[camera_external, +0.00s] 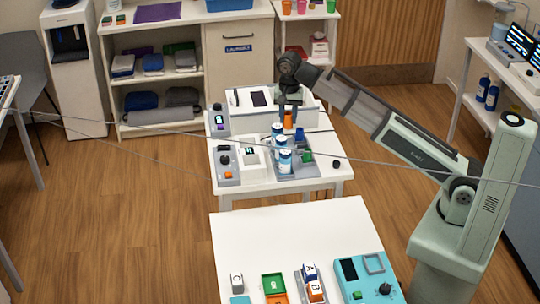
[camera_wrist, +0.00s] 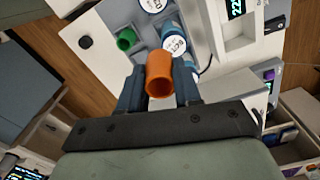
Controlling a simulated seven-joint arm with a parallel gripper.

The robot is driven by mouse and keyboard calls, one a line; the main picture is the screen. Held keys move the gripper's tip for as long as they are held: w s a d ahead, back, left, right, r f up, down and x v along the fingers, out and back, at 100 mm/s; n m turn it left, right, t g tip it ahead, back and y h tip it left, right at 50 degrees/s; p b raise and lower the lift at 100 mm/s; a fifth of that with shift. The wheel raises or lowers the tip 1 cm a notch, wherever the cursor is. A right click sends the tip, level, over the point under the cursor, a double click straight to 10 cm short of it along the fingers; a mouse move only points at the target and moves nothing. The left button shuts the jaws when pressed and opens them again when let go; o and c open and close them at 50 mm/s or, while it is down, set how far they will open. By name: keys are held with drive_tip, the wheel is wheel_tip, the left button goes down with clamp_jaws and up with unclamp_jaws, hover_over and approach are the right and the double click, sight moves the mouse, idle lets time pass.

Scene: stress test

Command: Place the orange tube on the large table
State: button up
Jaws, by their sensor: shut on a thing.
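My gripper (camera_external: 290,104) is shut on the orange tube (camera_external: 288,121) and points down over the middle table (camera_external: 225,160). In the wrist view, the orange tube (camera_wrist: 160,80) sits between the two fingers of my gripper (camera_wrist: 158,70), its open end facing the camera. The external view does not show clearly how far the tube is above the things below it. A wide white table (camera_external: 285,230) stands in the foreground, with its rear part bare; I cannot tell if it is the large table.
The green tube also shows in the wrist view (camera_wrist: 126,39). Colored blocks (camera_external: 312,285) and a teal device (camera_external: 367,280) occupy the foreground table's front.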

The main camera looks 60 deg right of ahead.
drive_tip(key=a+n, duration=0.4)
drive_tip(key=a, duration=1.9)
drive_tip(key=s+a+n, duration=0.2)
drive_tip(key=s+a, duration=0.3)
drive_tip(key=a, duration=0.6)
drive_tip(key=s+a+n, duration=0.1)
drive_tip(key=s+a, duration=0.4)
drive_tip(key=a, duration=0.6)
drive_tip(key=shift+d+f, duration=0.1)
drive_tip(key=shift+f, duration=11.7)
drive_tip(key=shift+f, duration=0.15)
drive_tip(key=o, duration=1)
wheel_tip(320, 180, up, 12)
drive_tip(key=shift+r, duration=0.2)
